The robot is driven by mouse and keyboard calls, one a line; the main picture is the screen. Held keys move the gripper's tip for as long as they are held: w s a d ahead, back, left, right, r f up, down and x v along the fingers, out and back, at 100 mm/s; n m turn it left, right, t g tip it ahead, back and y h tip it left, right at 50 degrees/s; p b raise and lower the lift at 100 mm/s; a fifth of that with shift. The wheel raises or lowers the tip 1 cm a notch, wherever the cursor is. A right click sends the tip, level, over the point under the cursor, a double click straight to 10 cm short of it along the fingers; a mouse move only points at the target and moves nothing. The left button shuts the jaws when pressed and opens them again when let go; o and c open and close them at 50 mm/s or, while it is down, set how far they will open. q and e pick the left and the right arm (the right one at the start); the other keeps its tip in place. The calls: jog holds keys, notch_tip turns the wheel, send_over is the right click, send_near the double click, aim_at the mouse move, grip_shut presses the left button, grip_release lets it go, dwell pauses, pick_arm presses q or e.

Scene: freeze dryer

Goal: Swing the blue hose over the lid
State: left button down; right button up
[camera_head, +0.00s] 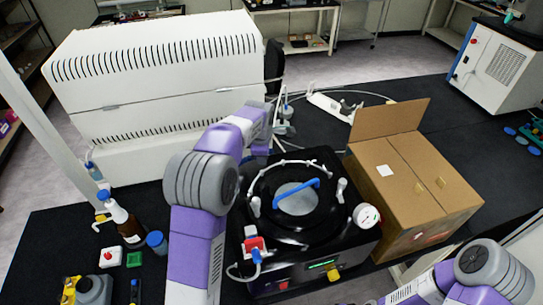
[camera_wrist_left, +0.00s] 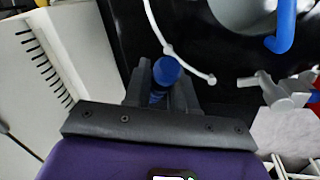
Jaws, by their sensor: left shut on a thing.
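The freeze dryer's round dark lid (camera_head: 262,211) with a clear middle sits on the black unit. A blue hose (camera_head: 310,184) lies across it in the head view; its bent end also shows in the wrist view (camera_wrist_left: 285,28). My left gripper (camera_wrist_left: 160,92) is shut on a blue round-ended piece (camera_wrist_left: 166,69) beside the lid's rim. I cannot tell whether this piece joins the hose across the lid. In the head view, my left forearm hides most of that gripper. My right arm is at the lower right, its gripper out of view.
An open cardboard box (camera_head: 415,190) stands right of the dryer, close to a round white gauge (camera_head: 366,215). A large white machine (camera_head: 160,75) is behind left. A brown bottle (camera_head: 128,226) and small items stand on the left bench. A thin white tube (camera_wrist_left: 178,50) curves around the lid.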

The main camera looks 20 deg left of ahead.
pick_arm(q)
jog(key=shift+w+r, duration=0.1)
dwell(0.3)
jog(key=c, duration=1)
grip_release()
jog(key=v, duration=0.7)
jog(key=shift+r, duration=0.25)
